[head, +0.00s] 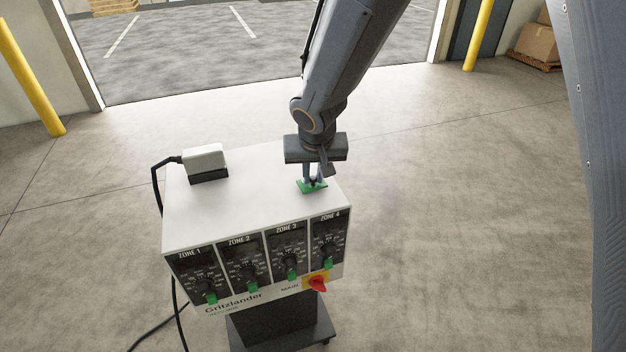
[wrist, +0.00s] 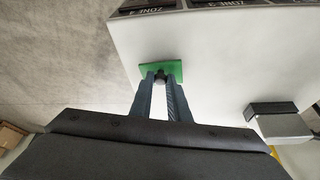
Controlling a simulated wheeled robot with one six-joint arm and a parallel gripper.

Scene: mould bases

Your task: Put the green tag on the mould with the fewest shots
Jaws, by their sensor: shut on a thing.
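The green tag (head: 311,187) is a small flat plate at the right end of the white top of a control box (head: 245,180). My gripper (head: 314,180) is shut on the tag by a small dark knob on it. In the wrist view, the tag (wrist: 174,70) lies just beyond the fingertips (wrist: 161,76), near the box's edge by the zone 4 panel. I cannot tell whether it touches the top. No mould is seen in either view.
The box front has several zone dials with green marks and a red main switch (head: 318,284). A white plug block (head: 205,160) with a black cable stands on the top at left. Yellow posts (head: 30,75) flank a wide doorway.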

